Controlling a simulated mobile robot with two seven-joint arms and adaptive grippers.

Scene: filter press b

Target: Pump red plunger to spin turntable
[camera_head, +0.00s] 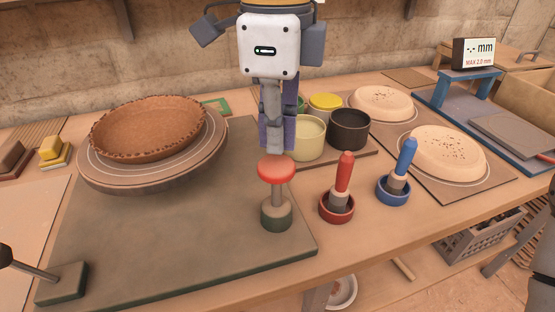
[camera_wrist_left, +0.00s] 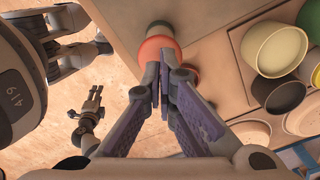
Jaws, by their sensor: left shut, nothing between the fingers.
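The red plunger (camera_head: 276,169) has a round red cap on a thin stem in a dark green base (camera_head: 276,216), upright at the front of the green board. The turntable (camera_head: 100,178) is a round disc at the left, bearing a brown pie-crust dish (camera_head: 150,128). My left gripper (camera_head: 275,150) points down, shut and empty, right above the red cap; I cannot tell if it touches. In the left wrist view its fingers (camera_wrist_left: 162,80) overlap the edge of the red cap (camera_wrist_left: 155,50). My right gripper (camera_wrist_left: 93,99) shows small over the floor, its finger state unclear.
Red (camera_head: 343,172) and blue (camera_head: 406,158) handled tools stand in cups right of the plunger. Behind are a cream cup (camera_head: 308,138) and a black cup (camera_head: 349,129). Clay discs lie at the right. A lever knob (camera_head: 5,255) is at front left.

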